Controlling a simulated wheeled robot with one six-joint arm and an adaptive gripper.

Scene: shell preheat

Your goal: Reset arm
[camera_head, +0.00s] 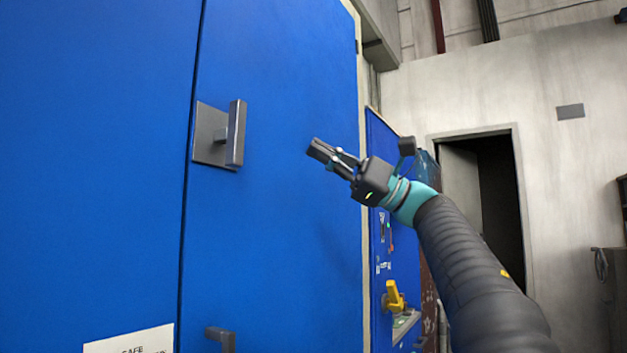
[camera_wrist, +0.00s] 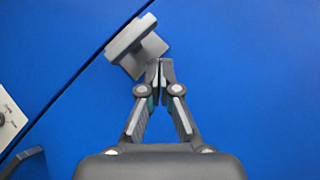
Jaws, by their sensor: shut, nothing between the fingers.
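My gripper (camera_head: 316,148) is shut and empty, raised in front of the blue cabinet door (camera_head: 290,70). In the head view it is to the right of the grey door handle (camera_head: 236,135), with a gap between them in the picture. In the wrist view the closed fingertips (camera_wrist: 160,68) show just below the handle (camera_wrist: 130,40). That view does not clearly show the depth between them. My arm reaches in from the lower right.
A second handle (camera_head: 222,338) and a white label (camera_head: 130,341) are lower on the cabinet. A blue panel with a yellow lever (camera_head: 393,297) stands behind my arm. An open doorway (camera_head: 500,190) is at the right.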

